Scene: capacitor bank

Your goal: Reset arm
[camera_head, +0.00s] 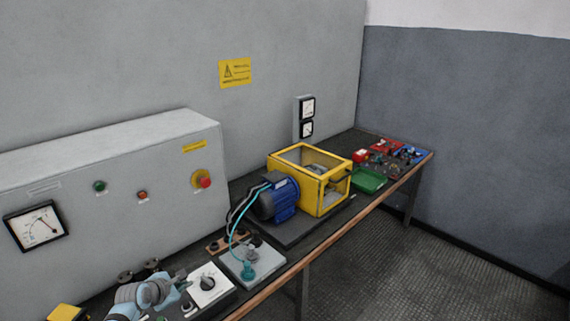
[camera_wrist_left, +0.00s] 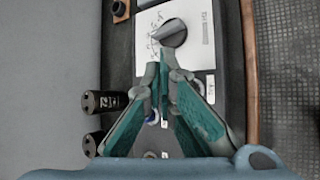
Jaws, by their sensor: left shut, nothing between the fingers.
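My left gripper (camera_head: 176,286) comes in at the lower left of the head view, low over the near end of the bench. In the left wrist view its teal fingers (camera_wrist_left: 164,76) meet at the tips, shut and empty. The tips are in front of a white panel with a grey rotary knob (camera_wrist_left: 172,33); the same knob shows in the head view (camera_head: 207,282), just right of the gripper. Two dark cylinders, one a capacitor marked 92 (camera_wrist_left: 104,101), are left of the fingers in the wrist view. My right gripper is not in view.
A grey cabinet (camera_head: 110,185) with gauge and red stop button (camera_head: 204,181) stands behind the bench. Along the bench are a blue motor (camera_head: 277,198), yellow guard box (camera_head: 310,180), green tray (camera_head: 369,180) and red parts. The floor (camera_head: 400,265) right of the bench is clear.

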